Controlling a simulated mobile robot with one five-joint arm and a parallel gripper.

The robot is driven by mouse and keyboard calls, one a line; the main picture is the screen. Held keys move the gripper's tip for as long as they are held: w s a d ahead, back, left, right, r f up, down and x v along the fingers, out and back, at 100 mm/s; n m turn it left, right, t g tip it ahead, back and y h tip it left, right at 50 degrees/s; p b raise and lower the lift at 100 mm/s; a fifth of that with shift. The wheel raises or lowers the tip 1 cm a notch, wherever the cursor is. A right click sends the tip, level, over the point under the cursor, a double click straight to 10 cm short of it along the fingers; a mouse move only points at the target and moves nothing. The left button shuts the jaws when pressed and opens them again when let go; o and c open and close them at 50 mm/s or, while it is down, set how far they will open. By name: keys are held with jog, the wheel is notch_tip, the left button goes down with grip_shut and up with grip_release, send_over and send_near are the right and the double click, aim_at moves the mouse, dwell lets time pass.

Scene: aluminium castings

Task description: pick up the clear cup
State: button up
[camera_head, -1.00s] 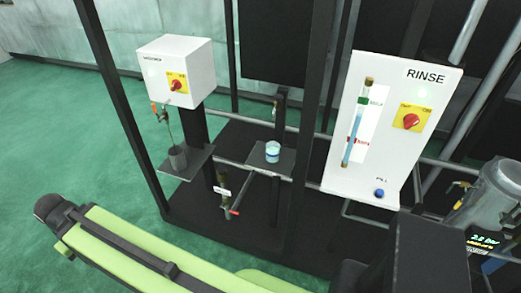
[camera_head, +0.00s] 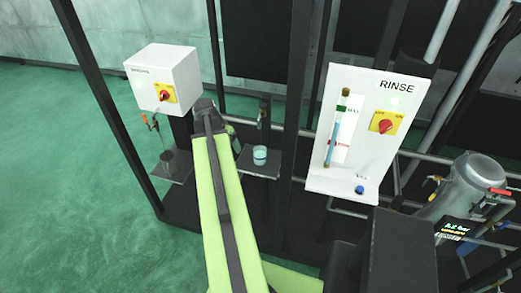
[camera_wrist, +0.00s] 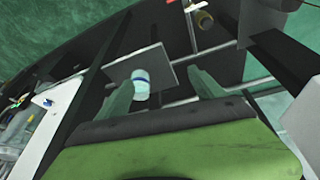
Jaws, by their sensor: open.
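The clear cup (camera_head: 260,155) stands upright on a small dark shelf (camera_head: 262,174) in the middle of the frame, with a blue band or bluish contents. In the wrist view the cup (camera_wrist: 140,84) shows pale with a blue ring, on the grey shelf plate (camera_wrist: 158,62). My gripper (camera_wrist: 160,80) is open and empty, its two fingers spread. The cup appears beyond the fingers, nearer the left one; I see no contact. In the head view my arm reaches up left of the cup, and its own links hide the fingers.
The white RINSE panel (camera_head: 365,130) stands right of the clear cup. Dark upright posts (camera_head: 294,100) and a metal tank (camera_head: 470,185) are nearby.

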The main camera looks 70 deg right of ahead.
aim_at(260, 156)
jog(key=s+d+r+m, duration=0.25)
jog(key=s+d, duration=0.25)
jog(key=s, duration=0.3)
jog(key=shift+g, duration=0.3)
jog(key=b+x, duration=0.5)
jog(key=x, duration=0.1)
jog(key=b+x, duration=0.5)
jog(key=x, duration=0.1)
jog(key=b+x, duration=0.6)
jog(key=shift+w+d+f, duration=0.15)
jog(key=shift+w+f, duration=0.1)
jog(key=shift+r, duration=0.15)
grip_shut()
jog(key=shift+r+p, duration=0.15)
jog(key=shift+p, duration=0.2)
